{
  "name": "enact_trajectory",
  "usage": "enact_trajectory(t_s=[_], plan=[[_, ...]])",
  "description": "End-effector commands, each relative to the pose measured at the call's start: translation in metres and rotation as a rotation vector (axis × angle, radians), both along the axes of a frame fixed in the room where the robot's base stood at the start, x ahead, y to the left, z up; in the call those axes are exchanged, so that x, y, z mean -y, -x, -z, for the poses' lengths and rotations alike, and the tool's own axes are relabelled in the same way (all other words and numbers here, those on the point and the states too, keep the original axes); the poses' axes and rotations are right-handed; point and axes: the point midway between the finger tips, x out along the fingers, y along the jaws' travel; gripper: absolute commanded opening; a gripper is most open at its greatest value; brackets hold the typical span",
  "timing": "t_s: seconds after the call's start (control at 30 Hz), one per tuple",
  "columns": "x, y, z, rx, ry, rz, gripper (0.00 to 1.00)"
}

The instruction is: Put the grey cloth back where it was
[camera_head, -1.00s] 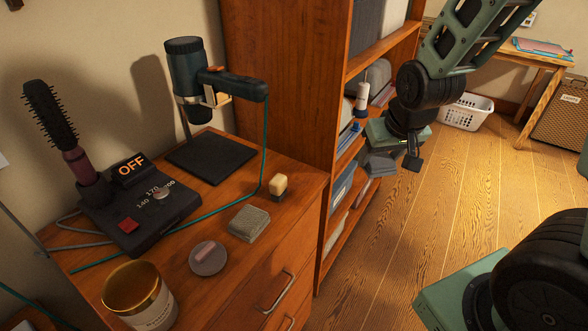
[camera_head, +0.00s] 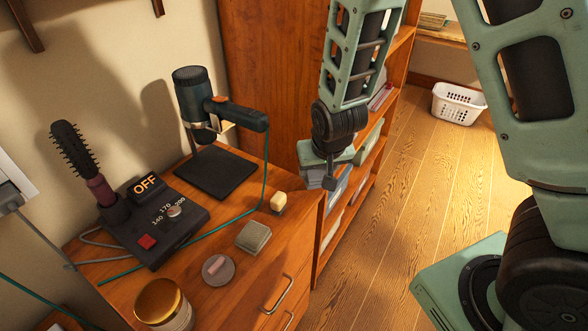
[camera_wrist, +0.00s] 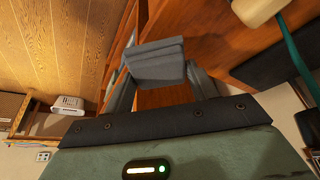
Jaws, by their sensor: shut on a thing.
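The grey cloth (camera_wrist: 155,62) is a folded, layered piece between the dark fingers of my gripper (camera_wrist: 160,88) in the wrist view. My gripper is shut on it. In the head view my gripper (camera_head: 322,180) hangs beside the right edge of the wooden dresser (camera_head: 232,284), in front of the bookcase. A bit of the cloth (camera_head: 312,176) shows there, mostly hidden by the gripper. The cloth is held in the air, apart from the dresser top as far as I can tell.
A bookcase (camera_head: 262,80) stands behind.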

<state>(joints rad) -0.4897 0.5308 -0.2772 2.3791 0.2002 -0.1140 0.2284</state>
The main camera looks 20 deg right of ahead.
Motion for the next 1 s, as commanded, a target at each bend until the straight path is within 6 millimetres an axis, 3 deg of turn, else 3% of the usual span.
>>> enact_trajectory(t_s=[0.1, 0.3, 0.7, 0.97, 1.0], plan=[[-0.027, -0.013, -0.003, 0.0, 0.001, -0.006, 0.39], [-0.049, -0.026, -0.001, -0.001, 0.0, -0.001, 0.39], [-0.051, -0.027, 0.034, -0.002, 0.001, 0.0, 0.39], [-0.051, -0.027, 0.036, 0.0, 0.0, 0.001, 0.39], [-0.051, -0.027, 0.036, 0.0, 0.0, 0.0, 0.6]])
